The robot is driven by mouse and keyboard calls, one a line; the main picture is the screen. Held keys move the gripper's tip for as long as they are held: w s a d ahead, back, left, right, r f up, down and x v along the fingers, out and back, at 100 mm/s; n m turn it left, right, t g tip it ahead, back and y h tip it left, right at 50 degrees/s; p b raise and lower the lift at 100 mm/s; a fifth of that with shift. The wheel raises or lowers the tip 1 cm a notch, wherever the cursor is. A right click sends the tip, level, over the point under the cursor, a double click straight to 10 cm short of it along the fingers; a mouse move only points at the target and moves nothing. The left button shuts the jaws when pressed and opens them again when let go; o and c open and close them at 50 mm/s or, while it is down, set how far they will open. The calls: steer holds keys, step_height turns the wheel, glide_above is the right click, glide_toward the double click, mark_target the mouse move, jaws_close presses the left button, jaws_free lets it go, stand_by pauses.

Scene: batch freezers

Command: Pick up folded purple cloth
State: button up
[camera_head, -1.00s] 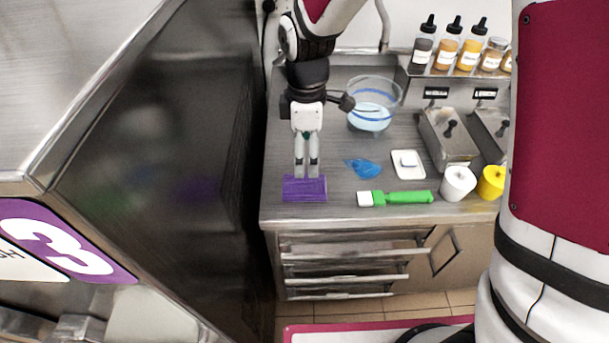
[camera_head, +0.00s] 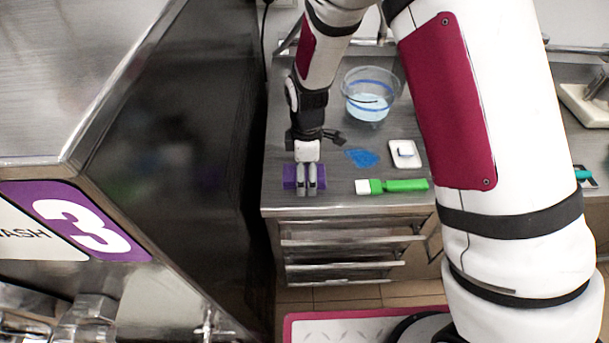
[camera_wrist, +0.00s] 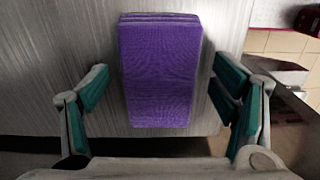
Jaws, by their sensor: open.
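The folded purple cloth (camera_head: 290,177) lies flat on the steel counter near its front left corner in the head view. It also shows in the wrist view (camera_wrist: 159,70) as a layered purple rectangle between my fingers. My gripper (camera_head: 307,190) is above the cloth in the head view, pointing down, and hides its middle. In the wrist view my gripper (camera_wrist: 162,108) is open, with one teal-padded finger on each side of the cloth and a gap to both. How high the fingertips are above the counter is hard to tell.
A blue cloth (camera_head: 362,158), a white dish (camera_head: 405,154), a green-handled brush (camera_head: 405,185) and a clear tub (camera_head: 368,94) stand to the right on the counter (camera_head: 335,190). A dark steel cabinet side (camera_head: 190,130) rises close on the left. Drawers (camera_head: 345,250) are below.

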mark_target(306, 172)
steer(key=shift+f, duration=0.1)
steer(key=c, duration=1.2)
steer(key=shift+w+r, duration=0.1)
steer(key=shift+r, duration=0.65)
step_height(306, 172, up, 2)
steer(key=shift+r+b, duration=0.1)
steer(key=shift+b, duration=0.35)
steer(key=s+d, duration=0.1)
steer(key=s, duration=0.4)
steer(key=s+d+r, duration=0.1)
steer(key=s, duration=0.4)
steer(key=s+d, duration=0.2)
steer(key=s, duration=0.3)
steer(key=shift+s+r+b, duration=0.15)
steer(key=shift+s+b, duration=0.2)
